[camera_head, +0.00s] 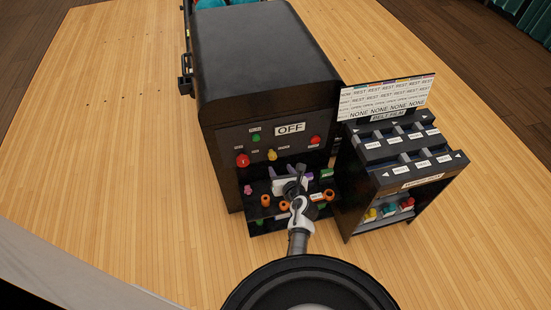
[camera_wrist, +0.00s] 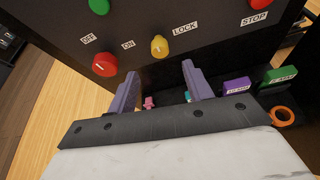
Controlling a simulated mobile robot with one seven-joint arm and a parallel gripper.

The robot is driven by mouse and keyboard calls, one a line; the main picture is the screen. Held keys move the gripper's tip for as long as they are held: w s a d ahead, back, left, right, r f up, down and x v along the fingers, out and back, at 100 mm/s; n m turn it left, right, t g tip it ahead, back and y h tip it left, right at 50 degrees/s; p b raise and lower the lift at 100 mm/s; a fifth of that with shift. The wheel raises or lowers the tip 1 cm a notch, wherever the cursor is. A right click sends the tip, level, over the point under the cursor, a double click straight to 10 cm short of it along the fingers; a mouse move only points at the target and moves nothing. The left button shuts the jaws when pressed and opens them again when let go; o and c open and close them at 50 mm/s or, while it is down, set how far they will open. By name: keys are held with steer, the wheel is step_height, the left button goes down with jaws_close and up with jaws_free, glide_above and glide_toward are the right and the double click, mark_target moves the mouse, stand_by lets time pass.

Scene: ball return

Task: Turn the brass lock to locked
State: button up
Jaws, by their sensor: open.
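The brass lock (camera_head: 272,155) is a small yellow knob on the dark front panel of the black machine. In the wrist view the brass lock (camera_wrist: 160,46) sits just left of the LOCK label (camera_wrist: 185,28), with a small pale mark on its face. I cannot tell exactly which way it is turned. My gripper (camera_wrist: 161,76) is open, with its two purple-grey fingers apart and nothing between them. The lock shows beyond and between the fingertips, apart from them. In the head view my gripper (camera_head: 290,178) is in front of and below the panel.
A red dial (camera_wrist: 105,63) with OFF and ON labels is left of the lock. A green button (camera_head: 256,138) and red stop button (camera_head: 315,140) are above. Below, a shelf holds orange rings (camera_head: 265,200) and small blocks. A labelled rack (camera_head: 405,150) stands at right.

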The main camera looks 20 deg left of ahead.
mark_target(273, 157)
steer(key=b+x, duration=0.1)
steer(key=x, duration=0.8)
steer(key=shift+c, duration=0.4)
steer(key=c, duration=0.9)
